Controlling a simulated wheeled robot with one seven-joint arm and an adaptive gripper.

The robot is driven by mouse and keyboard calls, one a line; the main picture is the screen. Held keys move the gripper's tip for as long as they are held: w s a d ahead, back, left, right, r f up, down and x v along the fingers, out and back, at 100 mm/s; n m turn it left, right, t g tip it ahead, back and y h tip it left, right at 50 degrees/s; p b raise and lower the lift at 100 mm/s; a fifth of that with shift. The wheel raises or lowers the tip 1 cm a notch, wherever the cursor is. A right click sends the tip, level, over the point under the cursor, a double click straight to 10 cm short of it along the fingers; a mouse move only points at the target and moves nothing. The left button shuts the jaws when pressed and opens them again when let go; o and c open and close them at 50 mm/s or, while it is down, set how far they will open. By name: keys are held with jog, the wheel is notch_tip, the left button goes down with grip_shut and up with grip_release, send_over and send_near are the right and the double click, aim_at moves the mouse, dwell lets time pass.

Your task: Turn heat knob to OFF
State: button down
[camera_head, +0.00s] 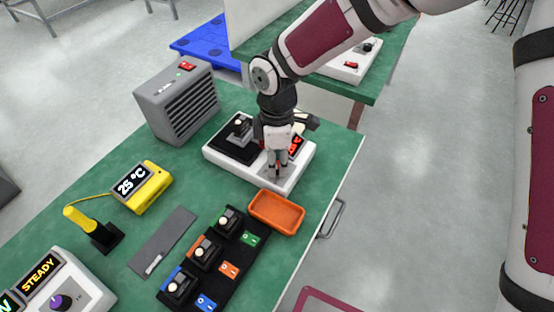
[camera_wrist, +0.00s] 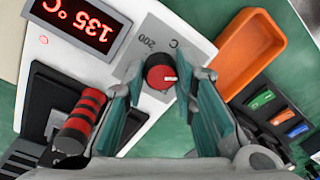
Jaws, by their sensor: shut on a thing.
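The heat knob (camera_wrist: 160,76) is a round red knob with a white pointer mark, set on a grey panel (camera_wrist: 133,72) marked "200" and "C". In the wrist view the mark points right. The panel is on a white heater unit (camera_head: 300,165), whose red display (camera_wrist: 82,25) appears to read 135 °C, upside down in the wrist view. My gripper (camera_wrist: 162,82) is shut on the knob, one teal finger on each side. In the head view my gripper (camera_head: 277,172) comes down on the unit's right part and mostly hides the knob.
An orange tray (camera_head: 277,213) lies close in front of the unit. A black strip of sockets and coloured switches (camera_head: 229,269) is nearer. A grey vented box (camera_head: 177,103) stands behind left. A red-and-black striped cylinder (camera_wrist: 80,120) shows beside a finger. The table's right edge is close.

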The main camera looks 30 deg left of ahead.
aim_at(277, 162)
jog(key=shift+d, duration=0.1)
jog(key=c, duration=1.3)
grip_release()
notch_tip(277, 162, up, 12)
jog(key=shift+w+a, duration=0.2)
jog(key=shift+w, duration=0.05)
